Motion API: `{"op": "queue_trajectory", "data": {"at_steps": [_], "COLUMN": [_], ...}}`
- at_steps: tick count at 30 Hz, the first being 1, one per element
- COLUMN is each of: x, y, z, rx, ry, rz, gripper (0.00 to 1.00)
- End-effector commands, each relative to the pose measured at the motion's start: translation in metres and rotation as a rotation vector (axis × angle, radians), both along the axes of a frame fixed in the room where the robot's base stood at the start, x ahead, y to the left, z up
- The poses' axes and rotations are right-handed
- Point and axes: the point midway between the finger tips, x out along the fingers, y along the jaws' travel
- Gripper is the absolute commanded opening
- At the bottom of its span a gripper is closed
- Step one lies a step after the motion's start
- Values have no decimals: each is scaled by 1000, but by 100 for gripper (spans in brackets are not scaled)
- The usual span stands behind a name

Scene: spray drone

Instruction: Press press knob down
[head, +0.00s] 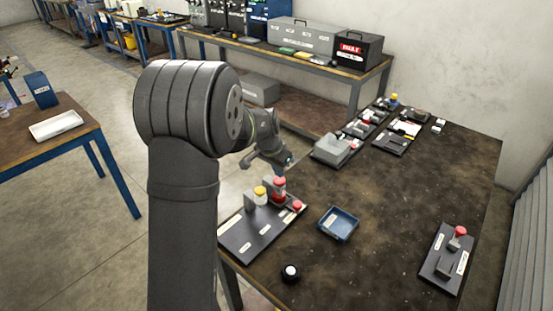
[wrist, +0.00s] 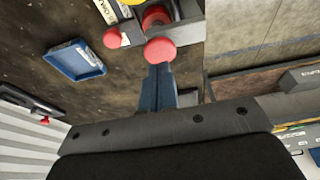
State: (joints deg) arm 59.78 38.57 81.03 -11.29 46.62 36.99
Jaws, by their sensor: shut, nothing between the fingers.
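A black panel (head: 248,240) lies at the near left of the dark table. On it stand a tall red-topped knob (head: 279,182), a lower red knob (head: 297,205) and a yellow-topped part (head: 260,191). I cannot tell from labels which is the press knob. My gripper (head: 287,162) is shut and empty, just above and behind the tall knob. In the wrist view, the shut fingers (wrist: 158,76) point at a round red knob (wrist: 160,50), overlapping its lower edge; contact cannot be told. The lower red knob also shows in the wrist view (wrist: 112,38).
A blue tray (head: 338,224) lies right of the panel. A small black round part with a white top (head: 290,272) lies near the front edge. Another panel with a red knob (head: 448,259) is at the right. More panels (head: 335,149) line the back. The table middle is clear.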

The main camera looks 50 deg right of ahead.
Motion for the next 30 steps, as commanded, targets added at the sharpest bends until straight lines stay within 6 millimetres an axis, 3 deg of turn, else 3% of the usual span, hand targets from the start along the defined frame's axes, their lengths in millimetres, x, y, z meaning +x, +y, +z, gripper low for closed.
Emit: {"op": "queue_trajectory", "data": {"at_steps": [5,17,23,30], "x": [0,0,0,0], "y": [0,0,0,1], "z": [-15,-18,-36,-38], "rx": [1,0,1,3], "ry": [0,0,2,2], "rz": [0,0,-1,-1], "gripper": [0,0,0,0]}}
